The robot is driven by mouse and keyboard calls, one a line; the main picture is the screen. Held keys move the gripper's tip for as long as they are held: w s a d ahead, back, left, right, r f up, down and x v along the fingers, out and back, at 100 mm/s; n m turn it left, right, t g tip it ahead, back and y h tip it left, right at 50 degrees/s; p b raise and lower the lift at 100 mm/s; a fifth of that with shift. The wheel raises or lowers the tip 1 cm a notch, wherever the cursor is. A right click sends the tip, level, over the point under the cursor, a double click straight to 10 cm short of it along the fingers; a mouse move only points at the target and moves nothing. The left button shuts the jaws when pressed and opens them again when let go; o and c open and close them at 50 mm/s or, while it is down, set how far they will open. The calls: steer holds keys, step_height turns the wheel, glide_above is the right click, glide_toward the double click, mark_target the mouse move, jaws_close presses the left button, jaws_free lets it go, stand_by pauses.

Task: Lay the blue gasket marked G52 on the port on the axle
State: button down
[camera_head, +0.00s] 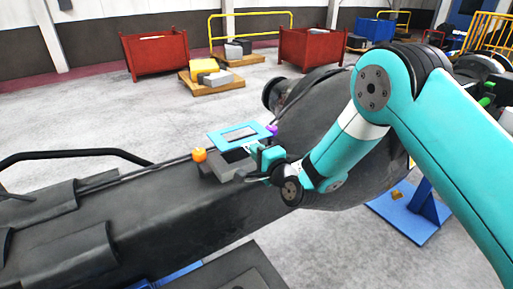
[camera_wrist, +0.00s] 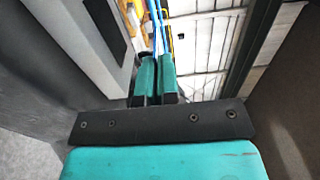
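The blue gasket (camera_head: 216,138) is a flat light-blue frame with an opening in its middle. No G52 marking can be read. In the head view it appears just above and behind the grey port block (camera_head: 208,170) on the dark axle (camera_head: 150,222). The block has a dark top opening, partly hidden by the gasket and my gripper. My gripper (camera_head: 262,157) is at the gasket's near right edge. In the wrist view, my fingers (camera_wrist: 156,78) are close together, with the gasket as a thin blue strip (camera_wrist: 154,22) between and beyond them. The gasket seems clear of the block.
An orange knob (camera_head: 199,155) stands at the block's left and a purple one (camera_head: 271,130) at its right. Red bins (camera_head: 155,54) and pallets with blocks (camera_head: 214,80) stand farther back on open floor.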

steer(key=shift+s+a, duration=0.1)
steer(key=shift+a, duration=0.15)
steer(key=b, duration=0.5)
glide_above(256, 181)
step_height(256, 181, down, 6)
steer(key=shift+r, duration=0.25)
steer(key=shift+f+b, duration=0.7)
steer(key=shift+b, duration=0.15)
stand_by(0.9)
steer(key=c, duration=1.3)
jaws_free()
